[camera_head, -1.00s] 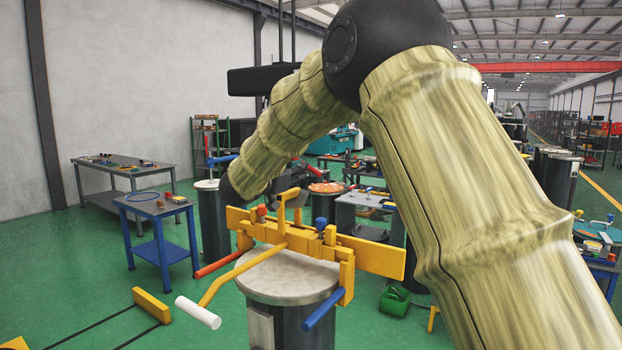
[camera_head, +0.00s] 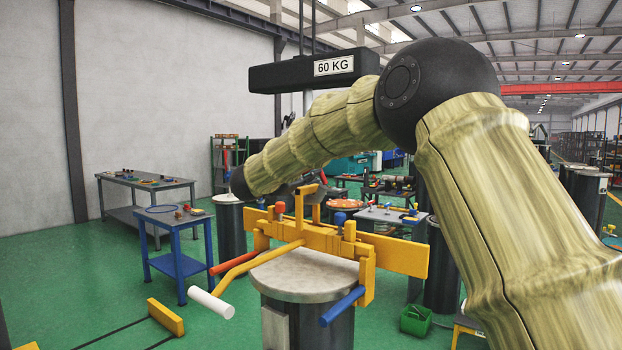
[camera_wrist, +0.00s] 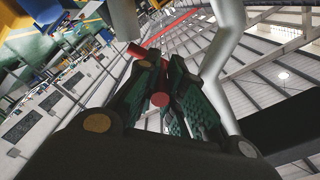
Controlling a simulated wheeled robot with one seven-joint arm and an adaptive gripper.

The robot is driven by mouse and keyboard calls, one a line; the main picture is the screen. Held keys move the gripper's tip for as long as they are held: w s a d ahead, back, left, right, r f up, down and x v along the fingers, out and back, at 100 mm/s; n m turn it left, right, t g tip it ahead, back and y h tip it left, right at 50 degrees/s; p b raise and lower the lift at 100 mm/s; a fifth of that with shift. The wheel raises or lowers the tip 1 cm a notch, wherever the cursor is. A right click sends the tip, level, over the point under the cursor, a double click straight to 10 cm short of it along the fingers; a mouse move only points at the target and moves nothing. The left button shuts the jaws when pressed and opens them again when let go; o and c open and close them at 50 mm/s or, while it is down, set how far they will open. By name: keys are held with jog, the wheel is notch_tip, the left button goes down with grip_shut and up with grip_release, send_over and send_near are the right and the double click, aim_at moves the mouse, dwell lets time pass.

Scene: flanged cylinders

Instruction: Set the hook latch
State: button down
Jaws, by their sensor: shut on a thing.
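A yellow latch assembly (camera_head: 395,254) lies across the pale top of a flanged cylinder (camera_head: 300,279) in the head view. It has a bent yellow lever with a white grip (camera_head: 211,303), a red handle (camera_head: 233,262), a blue handle (camera_head: 342,306), a red knob (camera_head: 280,208) and a blue knob (camera_head: 340,218). My gripper is mostly hidden behind the assembly in the head view. In the wrist view, my gripper (camera_wrist: 161,70) has its green-padded fingers closed about a red round-ended piece (camera_wrist: 160,99). Which part this is, I cannot tell. The hook itself is not clearly identifiable.
A black 60 KG weight (camera_head: 315,70) hangs above my arm. A blue table (camera_head: 178,265) and a grey workbench (camera_head: 128,190) stand at left. A pale bent bar (camera_wrist: 226,55) passes close to my fingers.

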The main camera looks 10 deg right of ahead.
jog(key=shift+a+f, duration=0.1)
dwell(0.4)
jog(key=c, duration=1.5)
grip_release()
jog(key=shift+o, duration=0.2)
jog(key=v, duration=1.2)
